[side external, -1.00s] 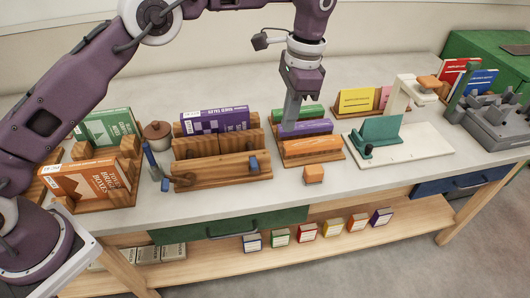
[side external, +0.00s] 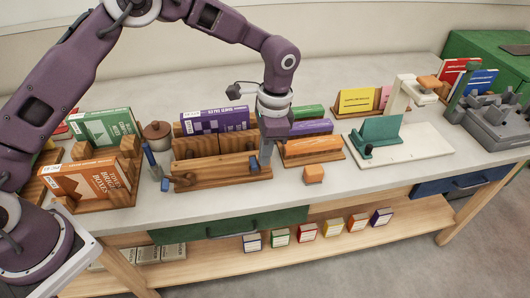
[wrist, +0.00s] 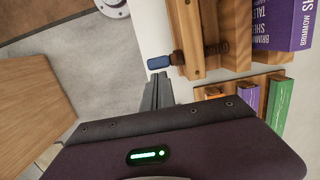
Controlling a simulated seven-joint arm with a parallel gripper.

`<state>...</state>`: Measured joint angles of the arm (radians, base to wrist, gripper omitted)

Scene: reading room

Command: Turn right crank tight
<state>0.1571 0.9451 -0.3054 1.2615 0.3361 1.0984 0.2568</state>
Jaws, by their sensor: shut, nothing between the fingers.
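A wooden press (side external: 215,172) stands in the middle of the table, with a purple book (side external: 213,119) upright at its back. The right crank (side external: 254,166) has a blue handle at the press's front right. The wrist view shows this blue handle (wrist: 159,62) on a dark shaft against the wood. A second blue handle (side external: 165,184) is at the press's front left. My gripper (side external: 265,162) points down close beside the right crank, with shut, empty fingers. In the wrist view, the fingertips (wrist: 158,78) are just below the blue handle; I cannot tell if they touch it.
A rack with green, purple and orange (side external: 312,146) spines stands to the right, near my gripper. A small orange block (side external: 313,174) lies in front of it. A white stand with a teal piece (side external: 380,133) is farther right. Book holders and a brown pot (side external: 157,135) are left.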

